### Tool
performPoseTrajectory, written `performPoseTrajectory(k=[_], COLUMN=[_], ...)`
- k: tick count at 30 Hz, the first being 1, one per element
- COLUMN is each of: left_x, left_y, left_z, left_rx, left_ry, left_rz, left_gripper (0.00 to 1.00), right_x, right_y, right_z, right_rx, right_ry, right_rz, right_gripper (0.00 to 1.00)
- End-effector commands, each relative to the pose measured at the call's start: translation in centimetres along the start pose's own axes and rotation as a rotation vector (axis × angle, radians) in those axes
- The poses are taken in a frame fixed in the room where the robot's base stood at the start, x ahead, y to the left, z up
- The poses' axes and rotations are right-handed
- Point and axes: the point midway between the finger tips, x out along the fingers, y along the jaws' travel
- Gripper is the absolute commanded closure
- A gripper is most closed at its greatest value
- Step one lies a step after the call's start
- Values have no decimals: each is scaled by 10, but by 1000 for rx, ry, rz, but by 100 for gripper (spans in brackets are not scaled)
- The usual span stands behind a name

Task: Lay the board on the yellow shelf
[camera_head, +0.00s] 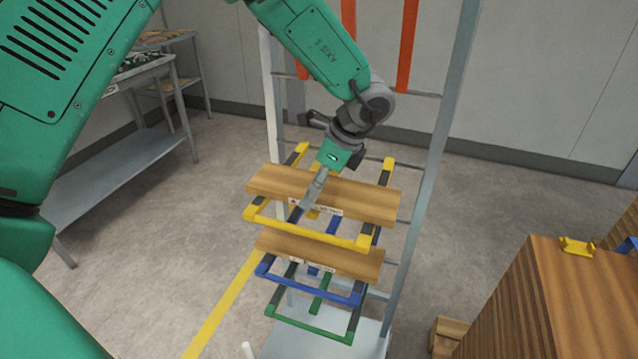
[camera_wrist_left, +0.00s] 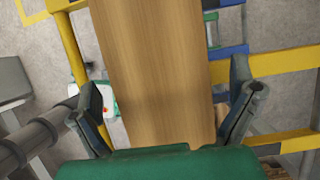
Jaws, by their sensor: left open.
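A wooden board (camera_head: 355,197) lies across the yellow shelf (camera_head: 300,229), roughly flat, with its near long edge just behind the shelf's front bar. A white label shows on its front edge. My left gripper (camera_head: 312,196) is at the board, left of its middle. In the left wrist view the board (camera_wrist_left: 160,60) runs between the two spread fingers of my left gripper (camera_wrist_left: 168,108), with gaps at both sides. Yellow shelf bars (camera_wrist_left: 66,45) show beside the board there. My right gripper is not in view.
A second board (camera_head: 320,257) lies on the blue shelf (camera_head: 300,285) just below. A green shelf (camera_head: 308,327) is lower still. The grey rack post (camera_head: 432,150) stands close on the right. A wooden stack (camera_head: 590,300) stands at lower right, a grey table (camera_head: 120,165) at left.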

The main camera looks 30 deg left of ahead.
Motion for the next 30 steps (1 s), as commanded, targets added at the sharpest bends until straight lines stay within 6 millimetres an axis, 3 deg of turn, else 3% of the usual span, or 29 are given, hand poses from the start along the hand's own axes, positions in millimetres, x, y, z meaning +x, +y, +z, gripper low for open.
performPoseTrajectory(k=[5,18,24,30], left_x=[-19,-101,-118,-121], left_y=[0,-2,-1,0], left_z=[-3,2,0,-1], left_rx=[0,0,1,1], left_ry=[-1,3,2,-1], left_rz=[-6,-2,-1,0], left_gripper=[0,0,0,0], right_x=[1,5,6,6], right_y=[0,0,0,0], right_z=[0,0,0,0], right_rx=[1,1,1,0], right_ry=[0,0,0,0], right_rz=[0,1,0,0], right_gripper=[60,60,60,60])
